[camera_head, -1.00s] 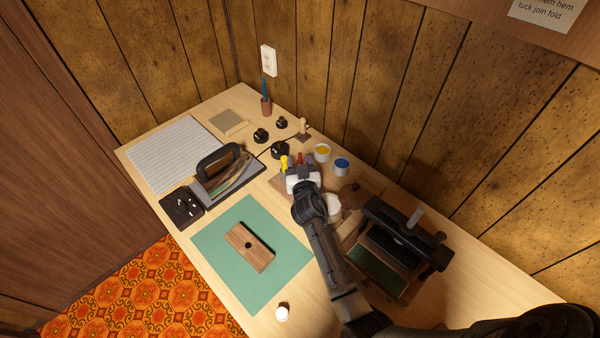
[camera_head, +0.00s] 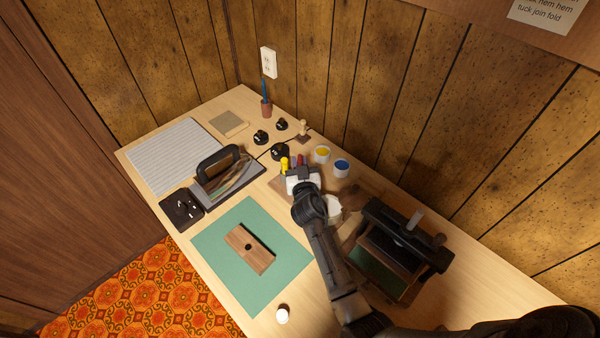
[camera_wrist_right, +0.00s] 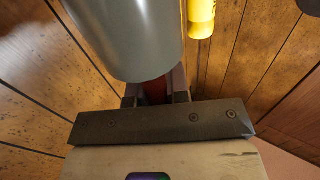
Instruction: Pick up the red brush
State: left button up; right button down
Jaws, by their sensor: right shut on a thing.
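The red brush (camera_head: 299,160) shows as a small red tip at my right gripper (camera_head: 298,172), beside a yellow brush (camera_head: 284,163). In the right wrist view, red (camera_wrist_right: 155,92) shows between the two close-set fingers of my right gripper (camera_wrist_right: 156,98), which is shut on the red brush. A large grey cylinder fills the upper left there and hides part of it. The yellow brush (camera_wrist_right: 201,18) stands apart to the right in that view. The lower part of the red brush is hidden. My left gripper is not in view.
Yellow (camera_head: 322,154) and blue (camera_head: 341,168) paint pots stand right of the gripper. A dark press-like device (camera_head: 400,245) stands close to my right arm. A green mat (camera_head: 215,255) with a wooden block (camera_head: 250,249) lies in front. The wood-panelled wall rises behind.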

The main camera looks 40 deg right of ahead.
notch_tip(320, 180, up, 10)
jog(key=p, duration=0.2)
dwell(0.3)
dwell(0.9)
